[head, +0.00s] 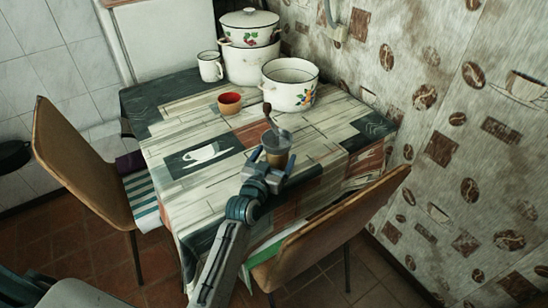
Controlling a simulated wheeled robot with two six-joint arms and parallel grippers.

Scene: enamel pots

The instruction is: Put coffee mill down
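The coffee mill (277,145) has a metal body, a bent crank on top and a dark reddish-brown knob. In the head view it is upright at the near part of the table (222,184). My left gripper (272,161) reaches in from the front, with its fingers on both sides of the mill's lower body, and is shut on it. The fingers hide part of the mill's base. I cannot tell whether the base touches the tabletop. My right gripper is not in view.
A white pot with flowers (290,86), a lidded pot (249,28) on a larger pot (250,64), a white mug (210,67) and an orange-red cup (230,103) stand farther back. Chairs flank the table, left (75,150) and front (335,228). The tabletop's left-front part is clear.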

